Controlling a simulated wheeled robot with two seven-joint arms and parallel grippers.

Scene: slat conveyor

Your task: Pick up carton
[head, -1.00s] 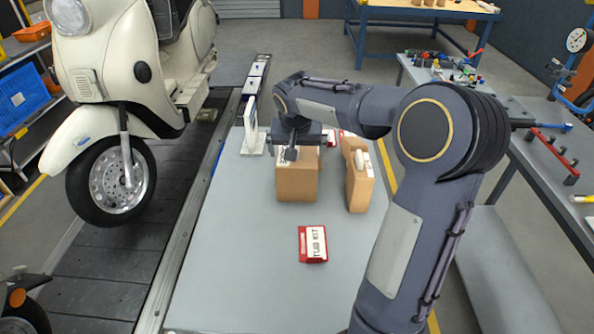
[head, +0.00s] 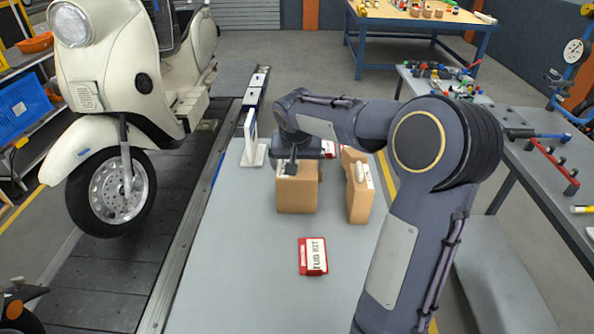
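A brown carton (head: 297,195) stands upright on the grey table (head: 255,285). A second brown carton (head: 358,196), narrower, stands to its right, with a pale strip and white label on it. My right gripper (head: 291,168) is at the top of the first carton, pointing down. Its dark finger overlaps the carton's top edge. The wrist hides part of the carton's top, and I cannot see whether the fingers are closed on it. My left gripper is not in view.
A red-and-white kit box (head: 312,256) lies on the table in front of the cartons. A white upright holder (head: 252,150) stands at the back left. A cream scooter (head: 105,120) is on the slat conveyor (head: 110,270) at left. The table's front left is clear.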

